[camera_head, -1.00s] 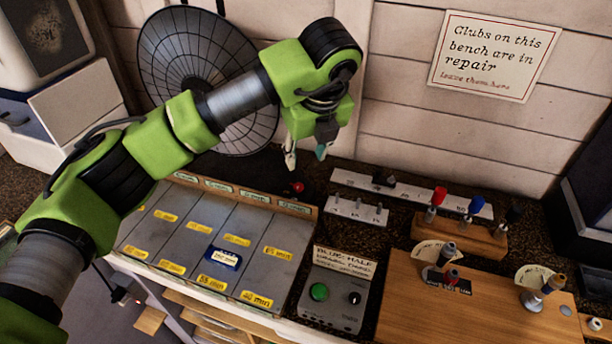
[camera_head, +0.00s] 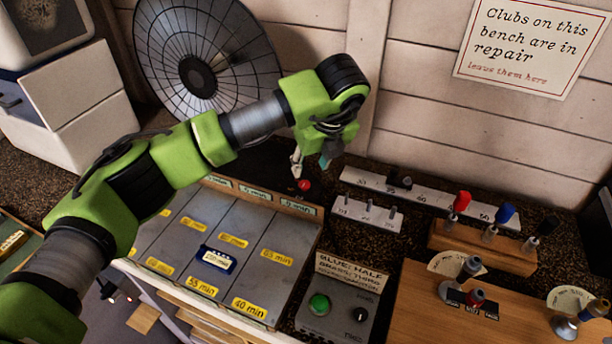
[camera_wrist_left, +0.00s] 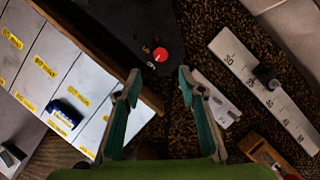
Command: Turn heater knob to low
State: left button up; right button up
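The heater looks like the round black dish with a wire grille (camera_head: 205,55) by the wall. A dark base (camera_head: 262,160) lies below it, partly hidden by my left arm. A small red knob (camera_head: 304,186) sits at the base's right end and shows as a red disc in the left wrist view (camera_wrist_left: 161,54). I cannot read its setting. My left gripper (camera_head: 311,163) is above the knob, pointing down. In the left wrist view its fingers (camera_wrist_left: 160,82) are apart, with nothing between them and the knob ahead of the gap. My right gripper is out of view.
A compartment tray with yellow time labels (camera_head: 189,235) lies in front of the base. White numbered strips (camera_head: 368,212), a wooden block with colored-handled tools (camera_head: 482,245) and a control box with a green button (camera_head: 335,300) stand to the right. The wall is close behind.

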aim_at(305, 183)
pick_arm(q)
jog(key=p+x, duration=0.2)
jog(key=x, duration=0.6)
jog(key=shift+d, duration=0.1)
jog(key=shift+w+f, duration=0.25)
jog(key=shift+f, duration=0.3)
grip_shut()
